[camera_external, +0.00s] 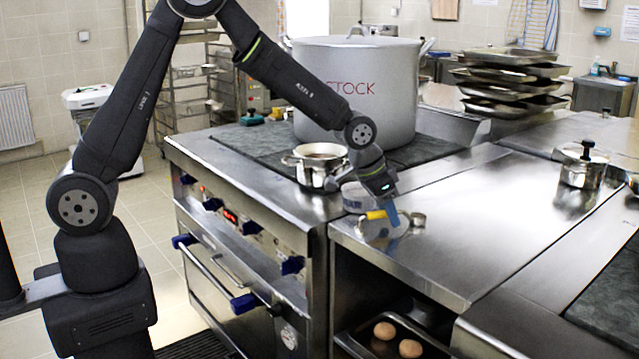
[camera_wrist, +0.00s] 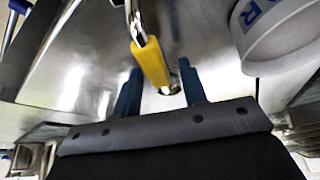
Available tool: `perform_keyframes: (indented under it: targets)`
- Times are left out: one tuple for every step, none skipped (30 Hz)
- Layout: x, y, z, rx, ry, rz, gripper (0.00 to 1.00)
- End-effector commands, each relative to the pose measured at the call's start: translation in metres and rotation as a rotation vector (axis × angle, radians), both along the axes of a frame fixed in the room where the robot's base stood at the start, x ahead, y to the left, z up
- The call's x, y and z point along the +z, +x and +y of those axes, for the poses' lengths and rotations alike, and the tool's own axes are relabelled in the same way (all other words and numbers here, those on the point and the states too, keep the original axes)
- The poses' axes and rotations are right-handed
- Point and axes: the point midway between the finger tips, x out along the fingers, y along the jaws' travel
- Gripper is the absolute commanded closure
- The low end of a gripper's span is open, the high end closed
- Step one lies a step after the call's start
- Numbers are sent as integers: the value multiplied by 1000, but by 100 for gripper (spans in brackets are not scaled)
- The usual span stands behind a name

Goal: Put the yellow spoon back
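The yellow spoon's handle (camera_external: 376,214) shows at the front end of the steel counter, beside my gripper's blue fingers. In the wrist view the yellow handle (camera_wrist: 152,62) lies between the lines of the two fingers, with a shiny metal part running up from it. My gripper (camera_external: 388,216) points down, low over the counter. In the wrist view my gripper (camera_wrist: 160,80) has its fingers apart, with a gap visible beside the handle. The spoon's bowl end is not clear, and I cannot tell what the handle rests on.
A white lettered jar (camera_external: 353,197) stands close left of my gripper; it also shows in the wrist view (camera_wrist: 285,40). A small steel pot (camera_external: 312,170) and the large STOCK pot (camera_external: 350,95) stand on the stove. A small metal item (camera_external: 418,219) is just right.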

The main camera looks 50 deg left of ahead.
Motion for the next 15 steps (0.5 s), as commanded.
perform_keyframes:
  targets:
    - [0,0,0,0,0,0,61]
    - [0,0,0,0,0,0,61]
    - [0,0,0,0,0,0,61]
    - [0,0,0,0,0,0,61]
    - [0,0,0,0,0,0,61]
    - [1,0,0,0,0,0,61]
    - [2,0,0,0,0,0,61]
    - [4,0,0,0,0,0,61]
    - [6,-1,0,0,0,0,61]
    - [8,-2,1,0,0,0,61]
    - [11,-3,1,0,0,-1,61]
    - [16,-4,2,0,-1,-3,61]
    - [20,-6,2,0,-1,-3,61]
    - [25,-8,3,0,-1,-3,61]
    - [32,-10,4,0,-2,-4,61]
